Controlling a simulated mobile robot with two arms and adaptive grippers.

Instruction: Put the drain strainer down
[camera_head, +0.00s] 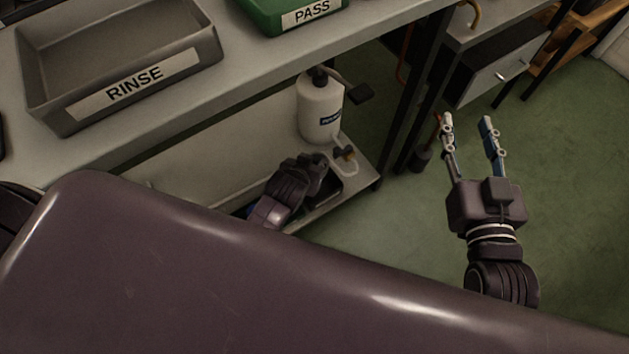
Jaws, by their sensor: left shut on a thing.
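My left gripper (332,163) is low over the lower shelf, at the front of a white jug. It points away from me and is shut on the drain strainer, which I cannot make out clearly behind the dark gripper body. A small brown and pale piece (346,155) shows just past the gripper; I cannot tell whether it is part of the strainer. My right gripper (469,135) is open and empty over the green floor, with its two fingers apart.
The white jug (319,108) with a dark pump top stands on the lower shelf (205,180). Above, the bench holds a grey RINSE tray (160,62) and a green PASS tray (275,20). Dark table legs stand between my grippers.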

